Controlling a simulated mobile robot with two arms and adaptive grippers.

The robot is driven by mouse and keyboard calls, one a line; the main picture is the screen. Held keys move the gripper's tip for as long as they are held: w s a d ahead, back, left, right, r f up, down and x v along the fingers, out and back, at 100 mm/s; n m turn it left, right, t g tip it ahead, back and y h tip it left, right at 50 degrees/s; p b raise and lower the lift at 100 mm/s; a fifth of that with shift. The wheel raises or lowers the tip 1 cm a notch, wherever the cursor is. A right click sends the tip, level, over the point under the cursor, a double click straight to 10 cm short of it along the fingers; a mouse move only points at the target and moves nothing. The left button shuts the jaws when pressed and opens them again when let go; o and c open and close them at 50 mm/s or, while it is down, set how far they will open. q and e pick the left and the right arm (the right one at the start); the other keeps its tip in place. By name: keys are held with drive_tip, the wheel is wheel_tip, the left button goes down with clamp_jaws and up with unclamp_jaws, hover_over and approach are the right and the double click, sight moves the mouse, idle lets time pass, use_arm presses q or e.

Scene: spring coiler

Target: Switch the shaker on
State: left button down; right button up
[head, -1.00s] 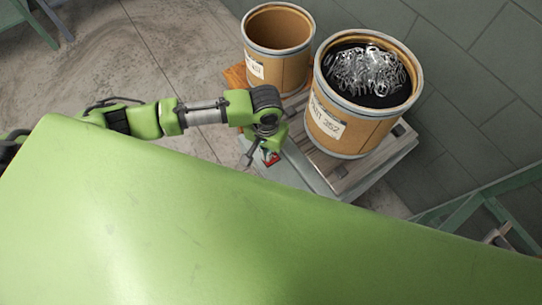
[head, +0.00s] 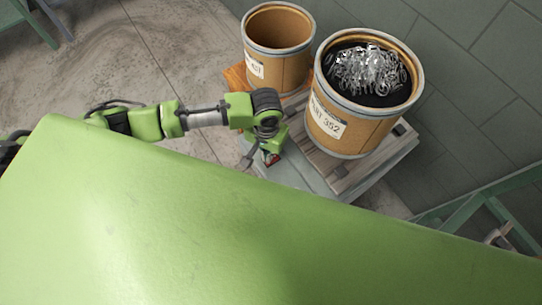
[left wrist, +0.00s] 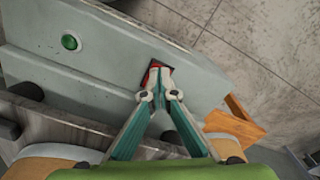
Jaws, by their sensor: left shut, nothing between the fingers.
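The shaker is a low grey steel table (head: 300,176) with wooden slats on top, and it also shows in the left wrist view (left wrist: 105,70). On its grey side panel a red switch (left wrist: 154,70) sits in a dark recess, partly hidden by my fingertips. A round green lamp or button (left wrist: 70,42) is on the same panel. My left gripper (left wrist: 160,92) is shut and empty, with its tips at the red switch, seemingly touching it. In the head view the left gripper (head: 268,153) points down at the panel. My right gripper is not in view.
A drum (head: 345,125) heaped with metal springs (head: 368,70) stands on the slats. A second, seemingly empty drum (head: 280,65) stands behind it on an orange wooden pallet (left wrist: 237,125). Green frame legs stand at the right. My green body covers the lower foreground.

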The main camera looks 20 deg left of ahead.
use_arm(q)
drive_tip(key=shift+f, duration=0.55)
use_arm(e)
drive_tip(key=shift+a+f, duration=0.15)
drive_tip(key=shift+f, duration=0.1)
use_arm(q)
drive_tip(key=shift+r+p, duration=0.95)
drive_tip(key=shift+p, duration=0.05)
drive_tip(key=shift+r+p, duration=0.55)
drive_tip(key=shift+p, duration=0.15)
wheel_tip(320, 180, up, 2)
drive_tip(key=p, duration=0.2)
drive_tip(key=shift+p, duration=0.35)
wheel_tip(320, 180, up, 2)
drive_tip(key=p, duration=0.2)
drive_tip(key=shift+r+p, duration=0.1)
drive_tip(key=shift+p, duration=0.3)
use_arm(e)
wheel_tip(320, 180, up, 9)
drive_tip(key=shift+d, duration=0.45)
